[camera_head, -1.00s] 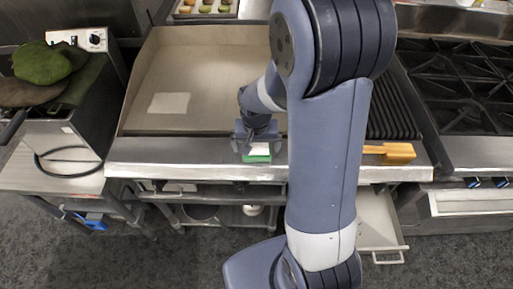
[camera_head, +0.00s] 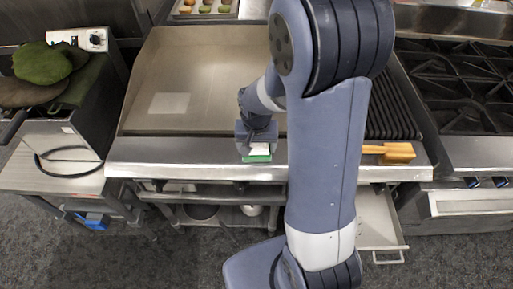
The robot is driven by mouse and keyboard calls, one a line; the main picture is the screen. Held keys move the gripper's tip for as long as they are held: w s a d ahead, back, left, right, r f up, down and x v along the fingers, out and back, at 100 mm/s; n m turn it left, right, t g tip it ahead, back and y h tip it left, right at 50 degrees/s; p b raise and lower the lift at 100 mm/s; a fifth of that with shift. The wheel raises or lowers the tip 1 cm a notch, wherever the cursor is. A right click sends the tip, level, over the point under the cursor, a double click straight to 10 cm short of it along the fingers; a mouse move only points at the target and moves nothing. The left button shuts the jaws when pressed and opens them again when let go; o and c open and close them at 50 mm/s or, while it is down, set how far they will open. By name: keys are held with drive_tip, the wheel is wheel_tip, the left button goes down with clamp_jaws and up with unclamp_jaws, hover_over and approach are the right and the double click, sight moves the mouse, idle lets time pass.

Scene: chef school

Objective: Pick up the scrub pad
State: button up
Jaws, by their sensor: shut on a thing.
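The scrub pad (camera_head: 257,157) is a small block, white on top with a green lower layer. It is at the front steel ledge (camera_head: 190,152) of the griddle, just left of my upright arm link. My gripper (camera_head: 257,148) is over the pad from above and shut on it. The gripper body hides much of the pad's top. I cannot tell whether the pad still touches the ledge.
A wooden-handled brush (camera_head: 397,152) lies on the ledge to the right. The flat griddle plate (camera_head: 210,70) behind is clear except for a pale square (camera_head: 169,103). A burner range (camera_head: 465,85) stands right. Green mitts (camera_head: 45,63) lie on equipment at left.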

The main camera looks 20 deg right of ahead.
drive_tip(key=shift+r, duration=0.1)
wheel_tip(320, 180, up, 10)
drive_tip(key=shift+f, duration=0.1)
idle(0.3)
